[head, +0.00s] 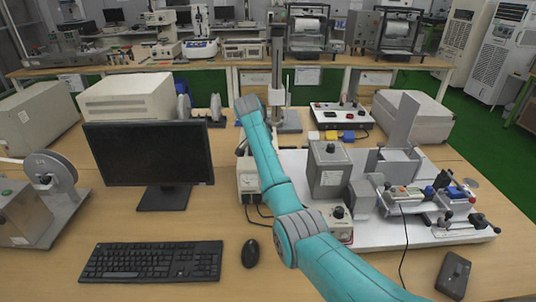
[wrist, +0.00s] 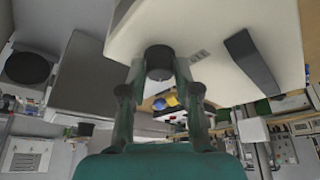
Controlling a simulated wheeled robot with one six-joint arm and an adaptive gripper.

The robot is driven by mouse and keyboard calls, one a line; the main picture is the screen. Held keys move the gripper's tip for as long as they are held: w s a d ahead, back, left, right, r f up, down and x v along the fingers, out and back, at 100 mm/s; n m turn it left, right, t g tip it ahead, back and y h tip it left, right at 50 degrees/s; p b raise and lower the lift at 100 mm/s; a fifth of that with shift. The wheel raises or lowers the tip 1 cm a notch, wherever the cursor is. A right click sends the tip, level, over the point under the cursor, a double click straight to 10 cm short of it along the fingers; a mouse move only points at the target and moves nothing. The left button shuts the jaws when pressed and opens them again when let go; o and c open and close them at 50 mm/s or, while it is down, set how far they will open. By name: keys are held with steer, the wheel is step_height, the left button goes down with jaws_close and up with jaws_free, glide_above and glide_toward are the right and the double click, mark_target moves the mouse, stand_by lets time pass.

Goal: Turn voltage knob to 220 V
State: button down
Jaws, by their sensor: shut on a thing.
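In the wrist view, a round black knob (wrist: 159,58) sticks out from the face of a cream-coloured box (wrist: 210,30). My gripper (wrist: 160,74) has one finger on each side of this knob, shut on it. A dark bar-shaped part, perhaps a handle, sits on the same box to the right of the knob. No 220 V mark or pointer can be read. In the head view, my teal arm reaches to a small white box (head: 249,183) on the table, behind the mouse. There my gripper is mostly hidden by the arm, and the knob cannot be made out.
A monitor (head: 150,155) stands left of my arm, with a keyboard (head: 153,261) and mouse (head: 250,253) in front. A grey test machine (head: 330,172) on a white base plate (head: 410,236) stands close on the right. A vertical stand (head: 278,80) rises behind the white box.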

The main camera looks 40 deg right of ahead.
steer(key=c, duration=0.8)
jaws_free()
steer(key=shift+c, duration=0.2)
steer(key=v, duration=0.6)
steer(key=shift+a+r, duration=0.15)
steer(key=shift+r, duration=0.1)
steer(key=shift+a+r, duration=0.2)
steer(key=shift+r, duration=0.25)
